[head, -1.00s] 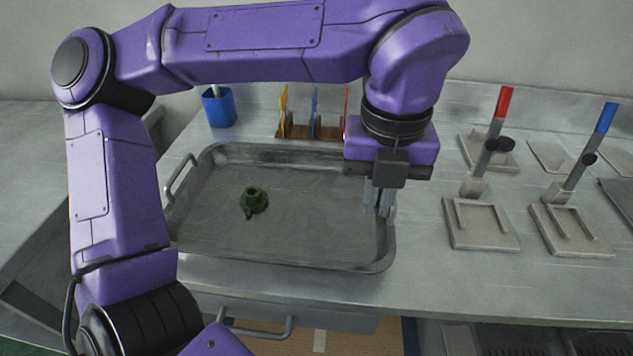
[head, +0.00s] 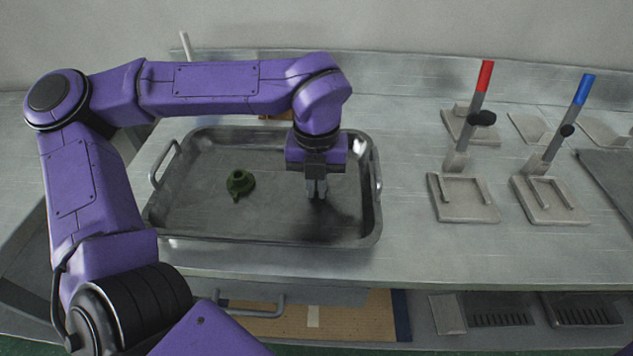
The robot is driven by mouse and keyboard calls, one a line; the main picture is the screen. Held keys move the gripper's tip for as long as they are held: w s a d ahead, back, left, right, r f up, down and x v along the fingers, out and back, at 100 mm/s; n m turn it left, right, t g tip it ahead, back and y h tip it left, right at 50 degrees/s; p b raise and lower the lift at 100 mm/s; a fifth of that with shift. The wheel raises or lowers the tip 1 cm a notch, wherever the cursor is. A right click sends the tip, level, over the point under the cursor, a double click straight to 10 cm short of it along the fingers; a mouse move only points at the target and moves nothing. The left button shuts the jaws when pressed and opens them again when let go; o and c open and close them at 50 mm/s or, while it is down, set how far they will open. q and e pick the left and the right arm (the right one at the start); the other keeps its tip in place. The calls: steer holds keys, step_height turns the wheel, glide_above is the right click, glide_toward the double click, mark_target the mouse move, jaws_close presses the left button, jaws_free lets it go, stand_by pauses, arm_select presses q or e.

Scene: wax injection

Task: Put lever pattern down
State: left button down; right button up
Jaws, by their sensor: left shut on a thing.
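My left gripper (head: 317,193) points down over the right half of the metal tray (head: 240,242), low near its floor. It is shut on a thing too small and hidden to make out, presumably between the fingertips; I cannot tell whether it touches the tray. A dark green wax pattern (head: 240,184) with a round base and a raised knob lies on the tray's left half, apart from the gripper. My right gripper does not show.
Two clamp fixtures stand right of the tray, one with a red handle (head: 485,76) and one with a blue handle (head: 584,90). The tray's floor is bare around the green pattern.

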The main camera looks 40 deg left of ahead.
arm_select(q)
steer(key=shift+f, duration=0.2)
steer(key=c, duration=1.2)
jaws_free()
steer(key=shift+c, duration=0.2)
step_height(320, 180, up, 12)
steer(key=p, duration=0.1)
steer(key=shift+r, duration=0.25)
